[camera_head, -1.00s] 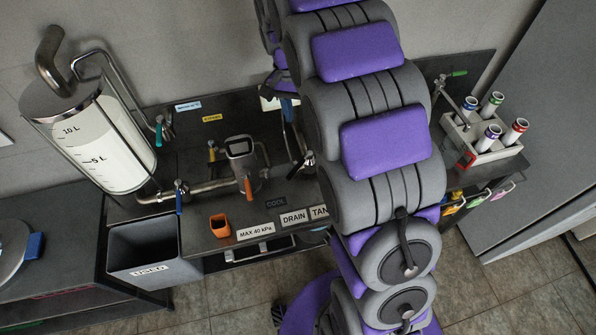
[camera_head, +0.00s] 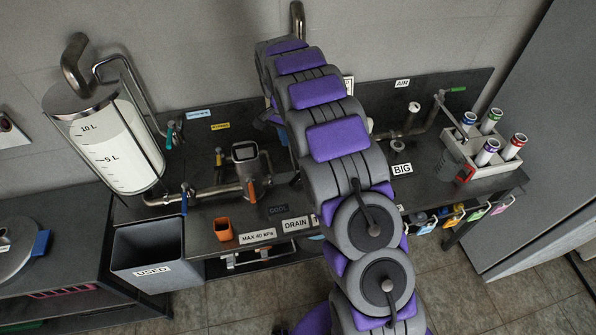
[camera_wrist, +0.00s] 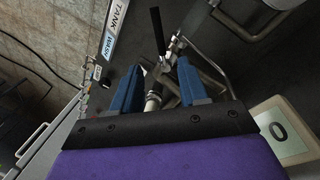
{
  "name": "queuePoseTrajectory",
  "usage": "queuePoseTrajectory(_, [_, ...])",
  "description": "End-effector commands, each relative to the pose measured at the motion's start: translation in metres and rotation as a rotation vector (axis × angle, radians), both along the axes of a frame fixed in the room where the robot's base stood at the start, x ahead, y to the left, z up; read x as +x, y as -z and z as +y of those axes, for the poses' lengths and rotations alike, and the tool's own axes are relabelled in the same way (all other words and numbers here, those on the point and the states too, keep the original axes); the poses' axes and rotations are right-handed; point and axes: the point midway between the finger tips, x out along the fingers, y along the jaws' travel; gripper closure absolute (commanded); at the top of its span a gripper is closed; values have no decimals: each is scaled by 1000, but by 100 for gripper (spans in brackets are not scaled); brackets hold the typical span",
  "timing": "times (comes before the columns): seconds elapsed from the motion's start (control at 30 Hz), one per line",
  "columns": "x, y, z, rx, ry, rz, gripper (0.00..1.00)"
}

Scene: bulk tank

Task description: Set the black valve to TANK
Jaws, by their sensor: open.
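In the wrist view the black valve handle (camera_wrist: 156,30) is a thin black lever standing out from a metal pipe fitting. My gripper (camera_wrist: 158,68) has two blue fingers, spread open with nothing held. The lever lies beyond the fingertips, roughly in line with the gap between them; I cannot tell if anything touches. The TANK label (camera_wrist: 118,14) and the WASH label (camera_wrist: 109,44) are left of the lever. In the head view my arm hides the black valve and most of my gripper. The DRAIN label (camera_head: 295,224) shows just left of my arm.
A display reading 0 (camera_wrist: 285,130) is close to my right finger. An orange-handled valve (camera_head: 251,189), a blue-handled valve (camera_head: 184,200) and an orange cup (camera_head: 223,229) stand left of my arm. A milky glass tank (camera_head: 120,148) is farther left. Capped tubes (camera_head: 487,151) stand at right.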

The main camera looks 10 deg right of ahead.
Motion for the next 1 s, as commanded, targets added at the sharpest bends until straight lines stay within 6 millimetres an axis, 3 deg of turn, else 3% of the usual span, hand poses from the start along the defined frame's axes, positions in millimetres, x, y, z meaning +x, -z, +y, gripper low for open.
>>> queuePoseTrajectory(0.4, [-15,83,-11,0,1,5,57])
queuePoseTrajectory(0.6, [-18,113,-15,0,0,4,57])
queuePoseTrajectory(0.8, [-20,126,-16,-1,0,-1,57])
queuePoseTrajectory(1.0, [-20,128,-17,0,0,-1,57])
